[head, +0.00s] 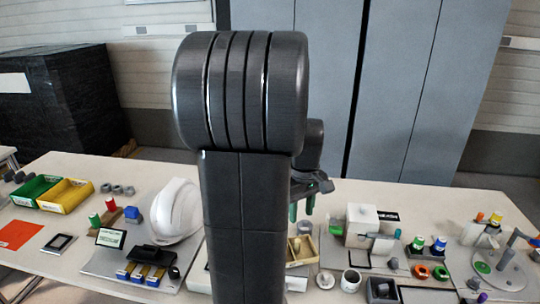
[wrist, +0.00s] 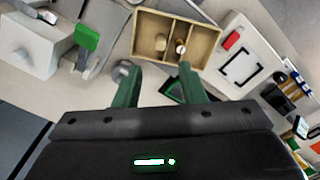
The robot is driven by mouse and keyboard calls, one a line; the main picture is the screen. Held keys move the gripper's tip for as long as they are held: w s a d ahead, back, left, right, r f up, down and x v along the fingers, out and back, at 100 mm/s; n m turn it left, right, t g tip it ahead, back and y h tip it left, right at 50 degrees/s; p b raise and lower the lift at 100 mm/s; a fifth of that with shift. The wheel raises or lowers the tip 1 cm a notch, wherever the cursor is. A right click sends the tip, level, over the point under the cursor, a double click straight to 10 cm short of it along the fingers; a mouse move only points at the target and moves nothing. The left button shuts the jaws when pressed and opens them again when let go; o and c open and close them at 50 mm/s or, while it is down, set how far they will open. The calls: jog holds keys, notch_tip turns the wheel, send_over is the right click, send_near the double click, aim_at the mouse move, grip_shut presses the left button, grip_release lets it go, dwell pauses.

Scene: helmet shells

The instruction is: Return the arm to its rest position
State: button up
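My arm rises large and dark through the middle of the head view and hides the part of the table behind it. My gripper (head: 302,208) shows just right of the arm, with its green fingers pointing down above the table. In the wrist view my gripper (wrist: 158,72) has its two green fingers spread apart, with nothing held between them. A wooden divided box (wrist: 150,17) lies beyond the fingertips in the wrist view, and it also shows below my gripper in the head view (head: 312,240).
A white helmet shell (head: 176,212) stands on the table (head: 150,174) left of my arm. Yellow (head: 66,196) and green bins (head: 34,188) are at far left. A white fixture (head: 362,222) and several small parts crowd the right side. Grey cabinets (head: 400,90) stand behind.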

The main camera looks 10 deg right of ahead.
aim_at(299, 241)
notch_tip(299, 241, down, 12)
jog(key=shift+r, duration=2.2)
